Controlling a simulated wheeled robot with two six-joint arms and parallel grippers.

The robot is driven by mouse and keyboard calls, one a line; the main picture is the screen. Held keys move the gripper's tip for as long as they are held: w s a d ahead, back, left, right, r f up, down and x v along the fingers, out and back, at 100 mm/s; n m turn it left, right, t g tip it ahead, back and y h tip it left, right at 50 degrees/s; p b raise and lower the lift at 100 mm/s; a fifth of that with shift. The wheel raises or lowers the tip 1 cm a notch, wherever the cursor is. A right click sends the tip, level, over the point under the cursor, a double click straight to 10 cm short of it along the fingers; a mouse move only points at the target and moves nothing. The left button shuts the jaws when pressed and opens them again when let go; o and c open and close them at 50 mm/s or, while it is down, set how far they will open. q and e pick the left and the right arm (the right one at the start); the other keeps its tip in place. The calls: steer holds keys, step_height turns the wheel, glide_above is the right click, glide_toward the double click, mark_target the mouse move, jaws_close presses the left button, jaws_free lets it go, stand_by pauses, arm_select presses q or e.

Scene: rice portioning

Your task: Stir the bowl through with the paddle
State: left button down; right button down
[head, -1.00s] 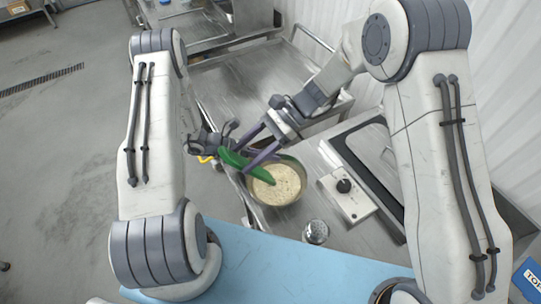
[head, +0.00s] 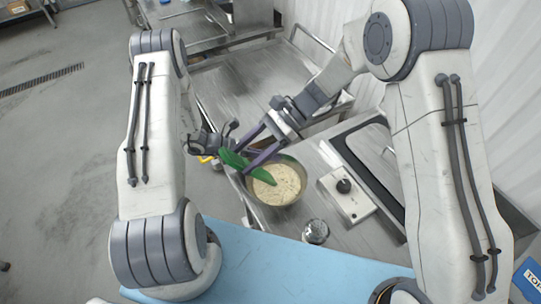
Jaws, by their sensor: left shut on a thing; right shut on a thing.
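The steel bowl (head: 298,190) stands on the steel worktop, with pale, flecked rice (head: 276,190) inside. The green paddle (head: 234,159) slants across the bowl's left rim, its right end in the rice. My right gripper (head: 244,160), with purple fingers, reaches in from the upper right and is shut on the paddle. My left gripper (head: 247,166) comes from the left, its dark body left of the bowl. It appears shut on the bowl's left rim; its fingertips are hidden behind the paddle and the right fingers.
A small metal-topped shaker (head: 316,231) stands just below the bowl. A control box with a black knob (head: 344,186) and a dark-framed unit are to the right. A blue mat (head: 290,270) covers the front. The steel top (head: 240,85) behind is mostly bare.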

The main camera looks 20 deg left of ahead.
arm_select(q)
steer(key=shift+f, duration=0.1)
arm_select(e)
steer(key=shift+w+a, duration=0.2)
steer(key=shift+r, duration=0.4)
step_height(320, 180, up, 11)
steer(key=shift+r, duration=0.15)
stand_by(0.3)
arm_select(q)
steer(key=c, duration=0.9)
jaws_free()
